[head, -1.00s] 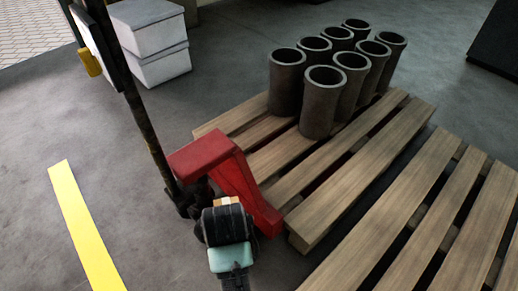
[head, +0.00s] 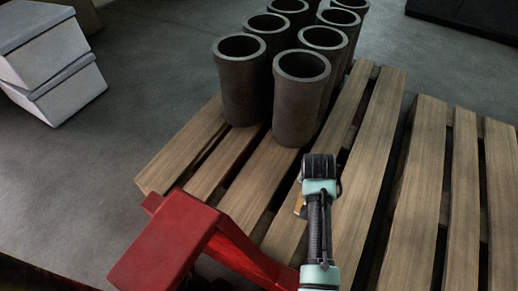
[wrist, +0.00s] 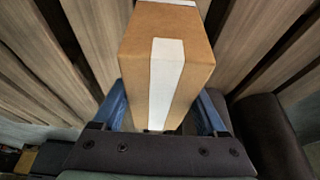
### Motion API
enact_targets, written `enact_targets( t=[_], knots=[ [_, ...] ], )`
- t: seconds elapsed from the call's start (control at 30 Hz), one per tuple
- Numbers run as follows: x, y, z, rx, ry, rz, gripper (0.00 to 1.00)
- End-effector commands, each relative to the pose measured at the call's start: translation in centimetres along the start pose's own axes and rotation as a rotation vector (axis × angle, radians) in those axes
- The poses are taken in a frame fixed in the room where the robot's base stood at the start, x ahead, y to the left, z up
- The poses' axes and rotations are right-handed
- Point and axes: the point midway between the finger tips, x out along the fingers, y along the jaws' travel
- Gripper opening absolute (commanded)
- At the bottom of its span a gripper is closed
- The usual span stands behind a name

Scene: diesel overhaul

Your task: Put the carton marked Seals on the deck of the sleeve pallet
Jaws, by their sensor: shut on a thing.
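A brown carton with a white strip (wrist: 190,70) is held between the blue fingers of my gripper (wrist: 164,108) in the wrist view. No marking reading Seals can be made out on the faces in sight. In the head view my gripper (head: 320,168) hides most of the carton; a small tan piece (head: 299,205) shows beside it. The sleeve pallet (head: 355,195) has a slatted wooden deck, and my gripper is over its near part. Dark sleeves (head: 300,95) stand upright in two rows towards its far left. The height of the carton above the slats is hard to tell.
A red pallet jack (head: 165,245) stands at the pallet's near left edge. More wooden slats (head: 430,190) lie to the right, across a dark gap. Grey-white boxes (head: 55,75) are stacked at the far left. Slats in front of the sleeves are bare.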

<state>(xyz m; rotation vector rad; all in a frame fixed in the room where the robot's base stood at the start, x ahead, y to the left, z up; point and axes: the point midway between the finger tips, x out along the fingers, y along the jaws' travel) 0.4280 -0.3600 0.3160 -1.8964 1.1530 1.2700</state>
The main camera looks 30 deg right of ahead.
Motion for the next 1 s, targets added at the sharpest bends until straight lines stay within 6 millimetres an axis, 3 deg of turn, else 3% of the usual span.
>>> enact_targets(
  t=[0.17, 0.5, 1.0],
  knots=[
    [0.3, 0.1, 0.0, 0.004, 0.002, 0.001, 0.02],
    [5.4, 0.1, 2.2, 0.002, 0.0, 0.001, 0.02],
    [9.4, 0.0, 3.8, 0.002, 0.002, -0.001, 0.02]
  ],
)
